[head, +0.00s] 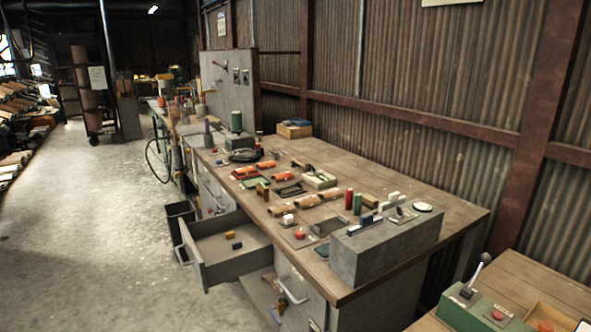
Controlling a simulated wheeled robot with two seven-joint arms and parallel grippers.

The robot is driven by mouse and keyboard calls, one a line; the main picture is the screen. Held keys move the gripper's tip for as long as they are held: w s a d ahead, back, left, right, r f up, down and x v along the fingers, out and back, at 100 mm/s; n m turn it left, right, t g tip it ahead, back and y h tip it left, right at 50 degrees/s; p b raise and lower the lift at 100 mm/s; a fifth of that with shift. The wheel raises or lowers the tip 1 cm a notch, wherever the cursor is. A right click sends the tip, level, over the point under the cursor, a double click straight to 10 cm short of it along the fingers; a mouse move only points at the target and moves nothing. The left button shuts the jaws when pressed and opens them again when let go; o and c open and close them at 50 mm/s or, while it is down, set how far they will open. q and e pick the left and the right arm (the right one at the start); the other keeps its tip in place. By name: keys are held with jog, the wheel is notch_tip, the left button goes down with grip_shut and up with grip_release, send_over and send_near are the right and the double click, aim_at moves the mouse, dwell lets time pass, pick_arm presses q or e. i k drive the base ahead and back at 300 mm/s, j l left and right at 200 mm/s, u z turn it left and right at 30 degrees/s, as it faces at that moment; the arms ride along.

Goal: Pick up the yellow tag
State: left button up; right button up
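I cannot make out a thing that is clearly a yellow tag. A small yellow piece (229,234) lies in the open drawer (218,261) of the workbench, in the middle of the head view, beside a small blue piece (236,246). A dull yellow block (263,190) stands near the bench's front edge above that drawer. Both are too small to identify surely. Neither gripper is in the head view.
The wooden workbench (440,203) carries orange rolls (308,201), red and green cylinders (349,199) and a large grey box (385,245). A green control box (478,308) is at lower right. The concrete floor (90,230) at left is clear.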

aim_at(230, 235)
jog(key=i+j+u, duration=0.1)
jog(key=j+u, duration=0.2)
jog(key=i+j+u, duration=0.15)
jog(key=u, duration=0.2)
jog(key=i+j+z, duration=0.25)
jog(key=i, duration=0.2)
jog(key=i+j+z, duration=0.25)
jog(key=i, duration=0.15)
jog(key=i+l, duration=0.05)
jog(key=l, duration=0.05)
